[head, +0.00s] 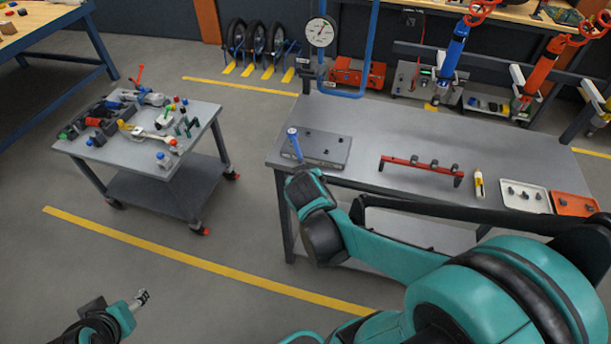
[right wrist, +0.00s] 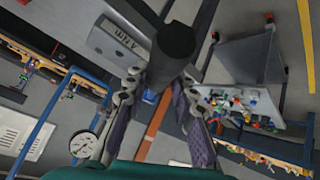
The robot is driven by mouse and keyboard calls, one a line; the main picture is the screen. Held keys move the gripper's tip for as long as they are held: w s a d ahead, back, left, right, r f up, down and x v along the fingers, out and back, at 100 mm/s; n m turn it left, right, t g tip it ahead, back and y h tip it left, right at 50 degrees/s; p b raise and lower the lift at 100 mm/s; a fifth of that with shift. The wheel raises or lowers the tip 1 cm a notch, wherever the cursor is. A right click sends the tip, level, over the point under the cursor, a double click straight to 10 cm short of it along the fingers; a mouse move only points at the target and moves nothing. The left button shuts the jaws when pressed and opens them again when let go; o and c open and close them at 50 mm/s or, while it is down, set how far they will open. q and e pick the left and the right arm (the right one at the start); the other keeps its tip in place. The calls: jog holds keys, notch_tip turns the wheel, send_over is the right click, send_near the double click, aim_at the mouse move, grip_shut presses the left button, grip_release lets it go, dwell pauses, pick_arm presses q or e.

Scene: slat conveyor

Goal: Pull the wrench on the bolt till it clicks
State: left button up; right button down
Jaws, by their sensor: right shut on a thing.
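A grey plate with several bolts (head: 330,148) lies on the left end of the grey bench. A blue rod-like handle (head: 294,141) stands tilted at its left edge; I take it for the wrench. My right arm reaches to this spot, and its wrist hides the fingers in the head view. In the right wrist view my right gripper (right wrist: 160,95) is closed around a thick dark handle (right wrist: 173,48), with a blue part (right wrist: 150,97) between the fingers. The wrench's contact with the bolt is hidden. My left gripper (head: 141,298) is away from the bench, lower left, with nothing visible in it.
The bench (head: 400,130) also holds a red rack (head: 420,168), a yellow-and-white item (head: 479,183), a white tray (head: 545,205) and an orange tray (head: 590,206). A cart (head: 75,147) full of tools stands left. A dial gauge (head: 320,32) hangs behind the bench. Floor between is clear.

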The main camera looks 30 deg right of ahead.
jog(key=shift+f+b, duration=0.3)
jog(key=shift+f, duration=0.1)
dwell(0.7)
jog(key=shift+w+a, duration=0.15)
jog(key=shift+a, duration=0.2)
jog(key=shift+d, duration=0.25)
dwell(0.3)
